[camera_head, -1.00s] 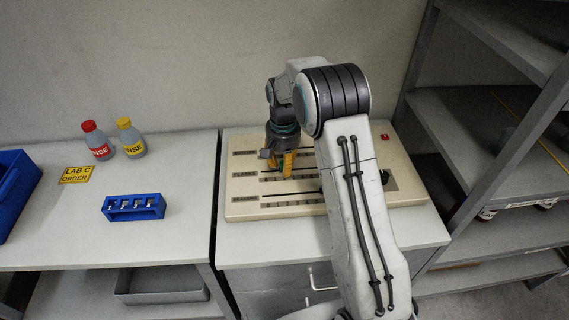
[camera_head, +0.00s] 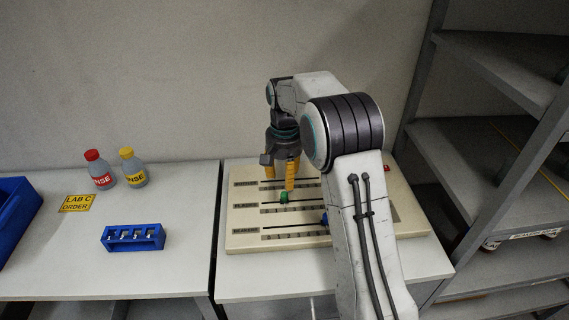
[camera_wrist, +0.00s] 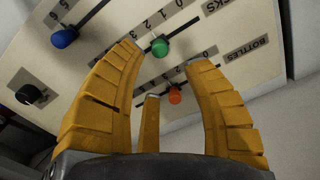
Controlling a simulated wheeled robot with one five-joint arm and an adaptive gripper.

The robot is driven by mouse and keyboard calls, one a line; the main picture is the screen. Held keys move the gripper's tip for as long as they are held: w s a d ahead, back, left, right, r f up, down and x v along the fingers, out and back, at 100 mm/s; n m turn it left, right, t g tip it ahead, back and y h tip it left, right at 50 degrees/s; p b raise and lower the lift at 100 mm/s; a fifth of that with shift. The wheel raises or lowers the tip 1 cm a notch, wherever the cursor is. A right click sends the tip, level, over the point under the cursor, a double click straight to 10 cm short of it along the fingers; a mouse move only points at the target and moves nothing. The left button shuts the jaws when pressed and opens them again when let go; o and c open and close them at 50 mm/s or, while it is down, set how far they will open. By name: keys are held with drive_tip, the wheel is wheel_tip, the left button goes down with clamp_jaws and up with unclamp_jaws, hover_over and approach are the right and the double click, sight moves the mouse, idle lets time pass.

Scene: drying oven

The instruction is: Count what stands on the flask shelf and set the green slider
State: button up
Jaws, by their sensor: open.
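A beige panel (camera_head: 240,236) carries three labelled slider rows. The green slider knob (camera_head: 284,197) is on the middle row; it also shows in the wrist view (camera_wrist: 159,46) beside small numbers, its exact mark unclear. My gripper (camera_head: 281,182) is open, its yellow fingers pointing down just above and behind the green knob. A blue knob (camera_wrist: 64,38) and an orange knob (camera_wrist: 175,95) sit on the neighbouring rows. I cannot make out a flask shelf or anything on it.
Grey shelving (camera_head: 470,140) stands to the right; a labelled lower shelf (camera_head: 530,236) holds partly hidden items. On the left table are a red-capped bottle (camera_head: 99,170), a yellow-capped bottle (camera_head: 133,168), a blue rack (camera_head: 133,238) and a blue bin (camera_head: 15,205). A black knob (camera_wrist: 28,95) is on the panel.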

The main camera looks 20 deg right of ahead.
sight(284, 193)
drive_tip(key=shift+r, duration=2.2)
